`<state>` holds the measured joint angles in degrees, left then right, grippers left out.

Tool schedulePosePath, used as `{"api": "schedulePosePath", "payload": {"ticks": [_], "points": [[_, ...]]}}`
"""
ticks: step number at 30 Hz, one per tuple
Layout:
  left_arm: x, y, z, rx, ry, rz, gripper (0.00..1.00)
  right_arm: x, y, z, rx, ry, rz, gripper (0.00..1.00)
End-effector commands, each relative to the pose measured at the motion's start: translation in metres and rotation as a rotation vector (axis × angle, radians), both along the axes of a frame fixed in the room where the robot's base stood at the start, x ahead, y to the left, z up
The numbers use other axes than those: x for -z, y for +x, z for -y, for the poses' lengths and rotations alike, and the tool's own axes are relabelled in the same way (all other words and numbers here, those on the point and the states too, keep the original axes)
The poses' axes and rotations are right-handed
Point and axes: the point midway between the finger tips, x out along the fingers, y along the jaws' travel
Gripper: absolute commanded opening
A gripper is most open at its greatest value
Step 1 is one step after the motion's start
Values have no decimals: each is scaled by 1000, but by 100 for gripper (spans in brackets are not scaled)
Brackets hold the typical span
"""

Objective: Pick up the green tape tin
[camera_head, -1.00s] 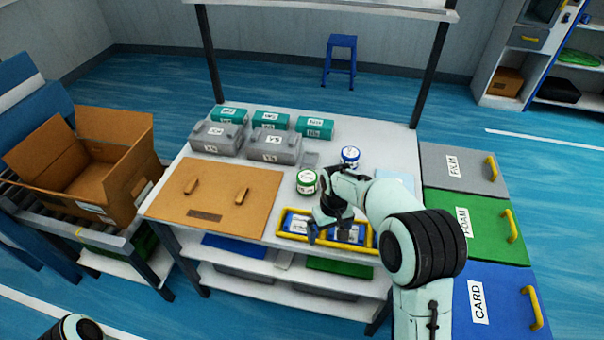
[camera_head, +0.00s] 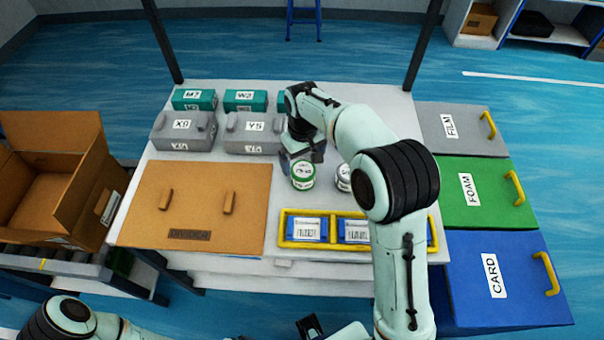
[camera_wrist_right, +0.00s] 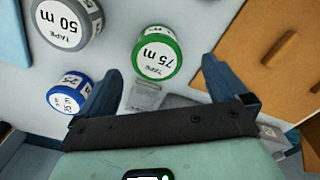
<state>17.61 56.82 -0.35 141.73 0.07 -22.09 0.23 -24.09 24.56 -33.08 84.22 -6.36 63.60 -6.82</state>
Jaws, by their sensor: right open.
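The green tape tin (camera_head: 303,175) is a white tin with a green rim, standing upright on the white table. In the right wrist view the tin (camera_wrist_right: 157,53), labelled "TAPE 75 m", lies just beyond and between the fingertips. My right gripper (camera_head: 304,155) is open and empty, above and behind the tin in the head view; its spread fingers also show in the right wrist view (camera_wrist_right: 160,82). My left arm (camera_head: 75,310) shows at the bottom left, and a dark part at the bottom edge may be its gripper, but this is unclear.
A grey tape tin (camera_head: 343,177) stands right of the green one, partly behind my arm. A blue tin (camera_wrist_right: 68,92) is close to one finger. A yellow tray (camera_head: 283,229), a brown divider board (camera_head: 197,205) and grey cases (camera_head: 184,130) surround the spot.

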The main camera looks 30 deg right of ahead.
Motion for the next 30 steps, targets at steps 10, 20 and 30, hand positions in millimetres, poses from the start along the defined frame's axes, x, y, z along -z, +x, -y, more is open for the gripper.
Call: {"api": "schedulePosePath", "payload": {"ticks": [10, 20, 30], "points": [[4, -1, 0, 0, 0, -1, 100, 36, 1, 2, 1, -1, -2, 100], [6, -2, 0, 0, 0, -2, 100, 78, 7, 6, 0, 0, 0, 100], [6, -2, 0, 0, 0, -2, 100, 80, 7, 5, 0, 0, 1, 77]]}}
